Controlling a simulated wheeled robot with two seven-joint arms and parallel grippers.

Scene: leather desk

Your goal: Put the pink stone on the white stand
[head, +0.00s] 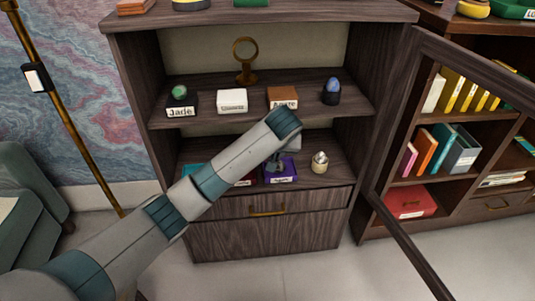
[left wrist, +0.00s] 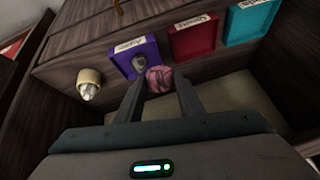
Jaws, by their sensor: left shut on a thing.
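The pink stone (left wrist: 159,78) is between the fingertips of my left gripper (left wrist: 160,84) in the left wrist view. The gripper is shut on it, close to the purple tray. In the head view my left forearm hides the stone and most of the gripper, at the lower shelf. The white stand (head: 232,102) is a low block with a label on its front. It sits on the upper shelf between the black Jade stand (head: 181,106) and the brown stand (head: 283,98), and its top looks empty. My right gripper is not in view.
The purple tray (head: 281,180) holds a grey stone (left wrist: 140,61). Red (left wrist: 193,42) and teal (left wrist: 248,22) trays stand beside it. A cream stand (head: 320,166) bears a silvery stone. A dark stand (head: 331,97) bears a blue stone. The cabinet door (head: 402,245) hangs open at right.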

